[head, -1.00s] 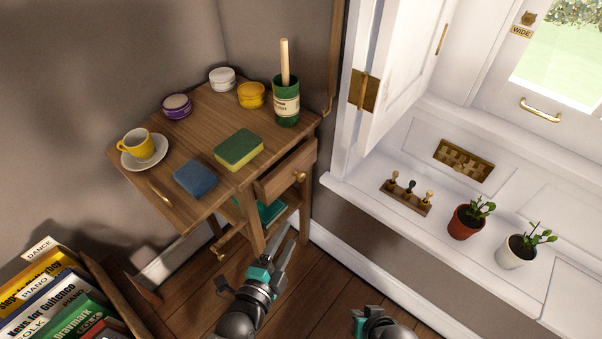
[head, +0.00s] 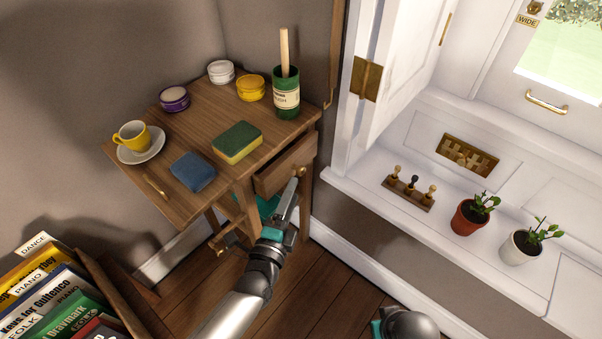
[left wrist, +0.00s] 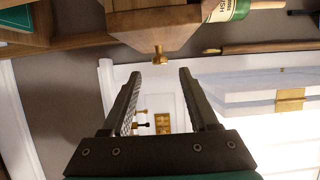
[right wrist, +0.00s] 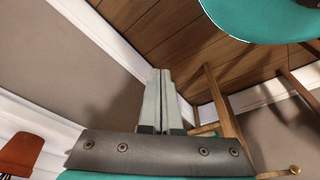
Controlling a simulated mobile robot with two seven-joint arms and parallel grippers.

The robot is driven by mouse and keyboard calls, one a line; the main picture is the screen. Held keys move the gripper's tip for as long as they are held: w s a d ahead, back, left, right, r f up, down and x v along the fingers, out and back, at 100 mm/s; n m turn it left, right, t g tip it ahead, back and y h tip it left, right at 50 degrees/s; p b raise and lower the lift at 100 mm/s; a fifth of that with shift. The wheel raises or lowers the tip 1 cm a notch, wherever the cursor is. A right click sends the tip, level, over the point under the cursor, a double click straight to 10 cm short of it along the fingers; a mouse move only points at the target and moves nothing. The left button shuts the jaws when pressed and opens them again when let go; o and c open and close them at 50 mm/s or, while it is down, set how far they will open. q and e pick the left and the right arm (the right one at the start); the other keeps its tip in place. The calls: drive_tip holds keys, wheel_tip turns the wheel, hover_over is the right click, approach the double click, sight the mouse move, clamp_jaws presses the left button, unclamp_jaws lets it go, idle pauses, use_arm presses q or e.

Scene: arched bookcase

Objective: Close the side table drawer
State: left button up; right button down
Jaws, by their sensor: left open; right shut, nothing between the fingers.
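The wooden side table (head: 190,125) stands against the wall, with its small drawer (head: 284,166) pulled partly out at the right side. The drawer front has a round brass knob (head: 301,171). My left gripper (head: 293,184) is right at the drawer front, close to the knob. In the left wrist view the open fingers (left wrist: 158,82) point toward the knob (left wrist: 159,55), which shows just past the tips, about midway between them. I cannot tell whether they touch it. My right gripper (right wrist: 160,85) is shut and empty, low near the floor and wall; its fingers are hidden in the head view.
The tabletop holds a yellow cup (head: 131,135) on a saucer, a blue sponge (head: 192,171), a green-yellow sponge (head: 237,142), several small tubs and a green jar (head: 286,95). A book crate (head: 105,283) stands at lower left. A white ledge (head: 350,180) with potted plants lies right.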

sight(301, 174)
use_arm(q)
drive_tip(key=shift+b+x, duration=1.5)
drive_tip(key=shift+x, duration=2.35)
use_arm(e)
wheel_tip(301, 174, up, 7)
drive_tip(key=w+t, duration=0.1)
drive_tip(key=w, duration=0.1)
drive_tip(key=shift+w+a, duration=0.15)
drive_tip(key=shift+w, duration=0.05)
use_arm(q)
clamp_jaws()
use_arm(e)
drive_tip(key=shift+f, duration=0.1)
